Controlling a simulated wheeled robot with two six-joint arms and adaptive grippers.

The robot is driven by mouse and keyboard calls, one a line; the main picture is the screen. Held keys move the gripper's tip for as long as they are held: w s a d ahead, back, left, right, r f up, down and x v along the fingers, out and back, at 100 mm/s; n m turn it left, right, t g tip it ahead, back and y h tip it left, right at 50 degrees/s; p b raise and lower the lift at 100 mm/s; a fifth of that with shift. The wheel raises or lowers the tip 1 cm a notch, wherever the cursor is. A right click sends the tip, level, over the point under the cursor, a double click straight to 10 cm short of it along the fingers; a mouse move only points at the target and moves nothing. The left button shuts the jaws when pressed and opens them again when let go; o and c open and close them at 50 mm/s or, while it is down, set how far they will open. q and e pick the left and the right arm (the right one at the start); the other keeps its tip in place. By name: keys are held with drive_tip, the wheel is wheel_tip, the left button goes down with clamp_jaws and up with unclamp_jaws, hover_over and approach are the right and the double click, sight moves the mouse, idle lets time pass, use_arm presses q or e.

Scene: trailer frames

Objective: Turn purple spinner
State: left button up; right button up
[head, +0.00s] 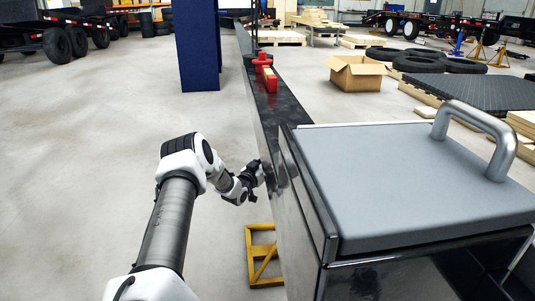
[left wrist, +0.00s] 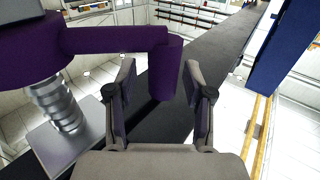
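The purple spinner (left wrist: 110,40) fills the upper left of the left wrist view. It has a thick horizontal bar and a round grip hanging down at its right end. A silver threaded screw (left wrist: 58,108) runs from its left part to a grey plate. My left gripper (left wrist: 161,80) is open, with one finger on each side of the grip; the right finger looks closer. I cannot tell whether either touches. In the head view my left gripper (head: 254,176) is low beside the dark metal beam, and the spinner does not show there. My right gripper is not in view.
A long dark beam (head: 277,108) with red fittings (head: 266,72) runs away from me. A grey lidded box (head: 400,180) with a metal handle stands at the right. A yellow stand (head: 263,255) is below the gripper. A blue column (head: 197,45) stands behind; floor at left is clear.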

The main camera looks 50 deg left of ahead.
use_arm(q)
drive_tip(key=v, duration=0.7)
drive_tip(key=shift+s, duration=0.2)
drive_tip(key=shift+d, duration=0.1)
